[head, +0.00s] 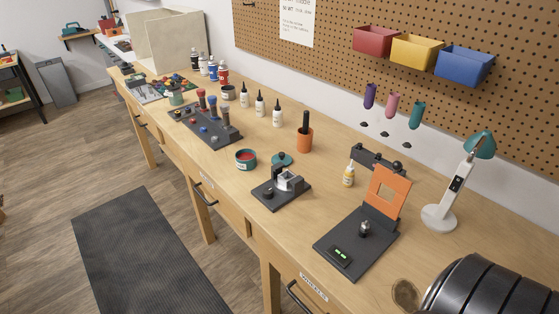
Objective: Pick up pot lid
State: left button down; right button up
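A small round teal lid (282,159) with a knob on top lies on the wooden workbench, near the middle of the head view. It is just behind and to the right of an open teal pot (245,159) with red contents. The lid looks apart from the pot and nothing covers it. Neither of my grippers shows in this view. A dark ribbed part, probably my own arm, fills the lower right corner.
A black fixture (281,194) stands in front of the lid. An orange cup (304,139) stands to its right, with white bottles (278,113) behind. An orange panel stand (386,192), yellow bottle (348,174) and teal lamp (440,216) are further right.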

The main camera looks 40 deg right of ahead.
aim_at(285, 158)
jog(key=i+z, duration=0.1)
jog(key=z, duration=0.6)
jog(key=i+j+z, duration=0.15)
jog(key=j+z, duration=0.15)
jog(key=i+j+z, duration=0.1)
jog(key=j+z, duration=0.25)
jog(key=j, duration=0.15)
jog(key=i+j+z, duration=0.1)
jog(key=j+z, duration=0.2)
jog(key=j, duration=0.15)
